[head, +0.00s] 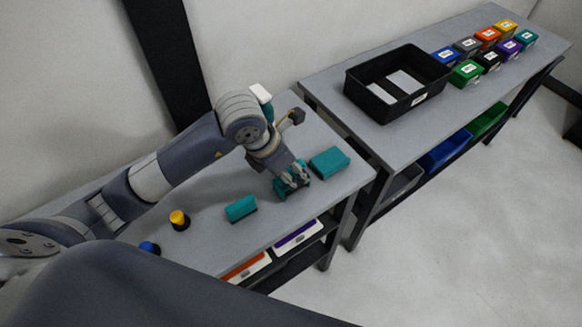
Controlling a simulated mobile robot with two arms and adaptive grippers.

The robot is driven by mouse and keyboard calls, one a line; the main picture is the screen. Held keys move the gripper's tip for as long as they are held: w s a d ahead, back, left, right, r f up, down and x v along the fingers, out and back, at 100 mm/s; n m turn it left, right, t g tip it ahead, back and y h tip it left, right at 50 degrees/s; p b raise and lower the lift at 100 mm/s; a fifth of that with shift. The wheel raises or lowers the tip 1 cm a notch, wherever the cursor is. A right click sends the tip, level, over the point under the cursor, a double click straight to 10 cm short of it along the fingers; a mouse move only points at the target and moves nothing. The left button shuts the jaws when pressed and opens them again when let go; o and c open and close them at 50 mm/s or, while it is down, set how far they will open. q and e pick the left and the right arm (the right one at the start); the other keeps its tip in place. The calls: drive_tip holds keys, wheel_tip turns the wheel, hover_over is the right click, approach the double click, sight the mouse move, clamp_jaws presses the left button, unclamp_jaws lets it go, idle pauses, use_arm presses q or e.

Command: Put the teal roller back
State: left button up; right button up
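My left gripper (293,182) is low over the near table, pointing down. Its fingers are at a teal object (280,190), which they partly cover. I cannot tell if they are closed on it or only beside it. Two more teal pieces are on this table: a block with a dark base (240,207) left of the gripper, and a larger teal block (330,162) just right of it. At this size I cannot tell for sure which is the roller. My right gripper is not in view.
A yellow-and-black piece (179,220) and a blue one (149,248) stand on the near table (215,240). Orange and purple-fronted boxes (297,236) sit below. The far table holds a black crate (400,108) and several coloured bins (467,72). Open floor lies right.

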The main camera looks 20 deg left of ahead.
use_arm(q)
drive_tip(key=shift+s+a+f, duration=0.1)
drive_tip(key=shift+f, duration=0.05)
drive_tip(key=shift+r+p, duration=0.2)
drive_tip(key=shift+p, duration=0.1)
drive_tip(key=shift+a+r+p, duration=0.15)
drive_tip(key=shift+r+p, duration=0.2)
drive_tip(key=shift+r, duration=0.45)
drive_tip(key=b+v, duration=0.2)
drive_tip(key=v, duration=0.9)
drive_tip(key=shift+r, duration=0.25)
